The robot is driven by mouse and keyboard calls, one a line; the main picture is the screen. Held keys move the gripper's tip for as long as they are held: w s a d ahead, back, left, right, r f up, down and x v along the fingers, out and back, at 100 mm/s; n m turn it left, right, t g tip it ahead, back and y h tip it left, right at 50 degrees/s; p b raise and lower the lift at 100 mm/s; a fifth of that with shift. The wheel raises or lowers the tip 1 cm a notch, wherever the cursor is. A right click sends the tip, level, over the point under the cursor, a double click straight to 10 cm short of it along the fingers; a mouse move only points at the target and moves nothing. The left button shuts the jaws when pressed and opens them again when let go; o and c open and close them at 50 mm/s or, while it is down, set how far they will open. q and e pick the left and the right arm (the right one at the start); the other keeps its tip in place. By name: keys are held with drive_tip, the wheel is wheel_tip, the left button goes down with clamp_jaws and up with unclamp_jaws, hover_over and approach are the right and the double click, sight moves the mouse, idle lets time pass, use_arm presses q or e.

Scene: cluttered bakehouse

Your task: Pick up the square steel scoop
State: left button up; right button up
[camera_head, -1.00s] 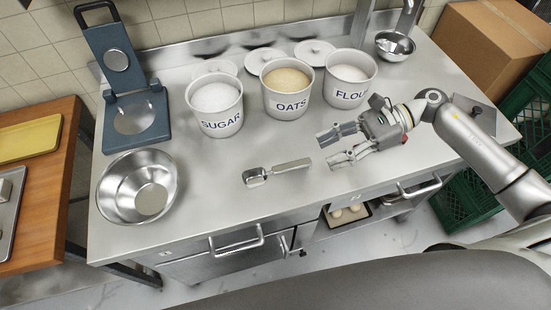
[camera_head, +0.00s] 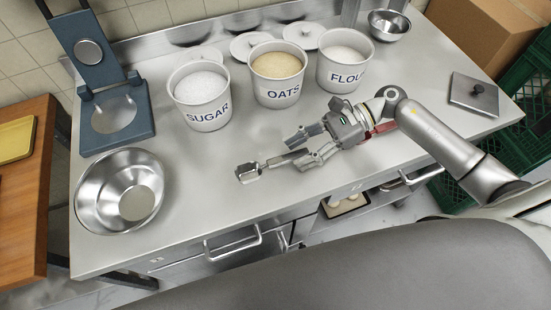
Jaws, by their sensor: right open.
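The square steel scoop (camera_head: 249,172) lies on the steel worktop in front of the sugar and oats tubs. Its square bowl points left and its handle runs right. My right gripper (camera_head: 300,150) is open, with its fingertips at the right end of the scoop's handle. One finger is on the far side of the handle and the other is on the near side. The near finger partly covers the handle's end, and I cannot tell whether either finger touches it. My left gripper is not in view.
Tubs of sugar (camera_head: 206,117), oats (camera_head: 280,95) and flour (camera_head: 341,74) stand behind the scoop, with lids behind them. A large steel bowl (camera_head: 88,200) and a blue press (camera_head: 118,142) are at left. A small bowl (camera_head: 388,32) is at the back. The steel worktop (camera_head: 210,225) is bare in front.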

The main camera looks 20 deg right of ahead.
sight(279, 159)
drive_tip(key=shift+w+a, duration=0.15)
drive_tip(key=shift+a, duration=0.2)
drive_tip(key=p+x, duration=0.3)
drive_tip(key=x, duration=0.1)
drive_tip(key=shift+w+f, duration=0.1)
drive_tip(key=shift+w, duration=0.15)
drive_tip(key=shift+a+f, duration=0.2)
drive_tip(key=shift+f, duration=0.05)
clamp_jaws()
